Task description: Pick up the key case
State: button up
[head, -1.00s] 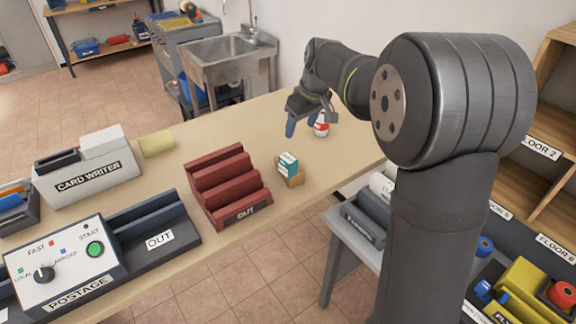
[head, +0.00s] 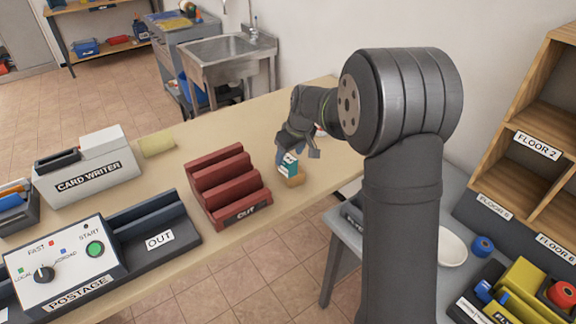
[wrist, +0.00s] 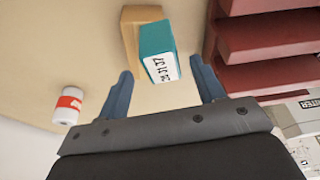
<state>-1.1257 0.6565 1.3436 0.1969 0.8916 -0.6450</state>
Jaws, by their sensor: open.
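The key case appears to be the small teal box (head: 288,163) with a white printed label. It stands in or against a tan wooden block (head: 294,181), to the right of the red rack on the table. In the wrist view the teal box (wrist: 156,38) and tan block (wrist: 130,30) lie ahead, between the lines of my blue fingers. My gripper (wrist: 160,70) is open and empty, with one finger on each side of the box's near end. In the head view my gripper (head: 297,152) is just behind and above the box, partly hiding it. I cannot tell whether the fingers touch it.
A red stepped rack (head: 226,187) marked OUT stands close to the left. A red-and-white bottle (wrist: 68,105) stands on the other side. The card writer (head: 88,165) and postage machine (head: 60,270) are farther left.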

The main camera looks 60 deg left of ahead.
aim_at(288, 158)
jog(key=x, duration=0.4)
jog(key=shift+s+f, duration=0.2)
jog(key=shift+f, duration=0.2)
jog(key=shift+c, duration=0.4)
jog(key=c, duration=1.1)
jog(key=shift+r, duration=0.1)
